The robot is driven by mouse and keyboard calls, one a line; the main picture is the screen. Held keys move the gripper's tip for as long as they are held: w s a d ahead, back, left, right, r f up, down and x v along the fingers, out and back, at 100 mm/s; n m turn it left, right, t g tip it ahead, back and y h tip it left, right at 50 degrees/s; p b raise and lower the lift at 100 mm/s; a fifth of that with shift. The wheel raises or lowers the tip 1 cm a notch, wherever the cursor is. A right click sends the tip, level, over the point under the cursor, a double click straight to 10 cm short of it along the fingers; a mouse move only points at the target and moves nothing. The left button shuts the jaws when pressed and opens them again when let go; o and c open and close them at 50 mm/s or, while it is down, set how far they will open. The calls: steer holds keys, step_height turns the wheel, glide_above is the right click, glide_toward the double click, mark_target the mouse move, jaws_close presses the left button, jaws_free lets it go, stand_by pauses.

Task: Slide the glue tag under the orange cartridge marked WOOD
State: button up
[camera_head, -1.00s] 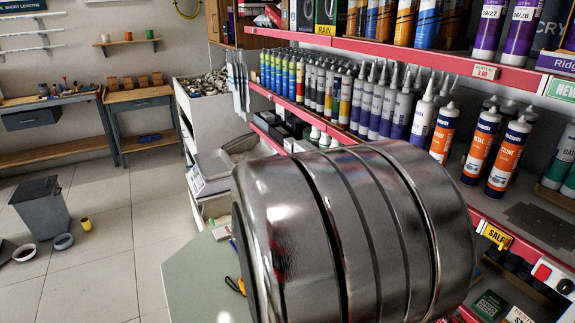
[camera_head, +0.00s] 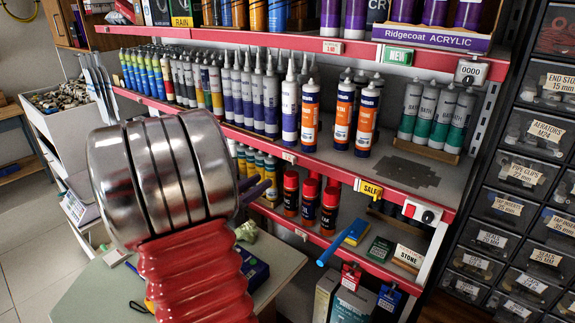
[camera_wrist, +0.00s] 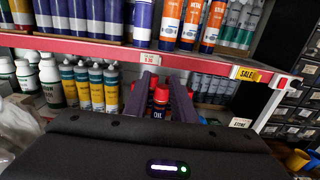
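Three orange-and-white cartridges stand upright on the middle shelf. The left one (camera_head: 310,115) is beside two others (camera_head: 343,113) (camera_head: 366,122). The wrist view shows the left one (camera_wrist: 170,24) too; its word is too small to read surely, while the other two seem to read METAL and STONE. I cannot tell which tag is the glue tag; a small price tag (camera_head: 289,157) sits on the red rail below and left of these cartridges, and shows in the wrist view (camera_wrist: 149,58). My gripper (camera_wrist: 162,82) is open and empty just below that rail, its purple fingers apart.
Red-capped cans (camera_head: 309,197) stand on the lower shelf beyond my fingers. A yellow SALE tag (camera_head: 370,190) and a green NEW tag (camera_head: 397,57) mark the rails. The shelf right of the orange cartridges has a bare dark patch (camera_head: 402,171).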

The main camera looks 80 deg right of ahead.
mark_target(292, 161)
steer(key=x, duration=1.3)
steer(key=shift+s+d, duration=0.2)
steer(key=shift+d, duration=0.05)
jaws_close()
stand_by(1.1)
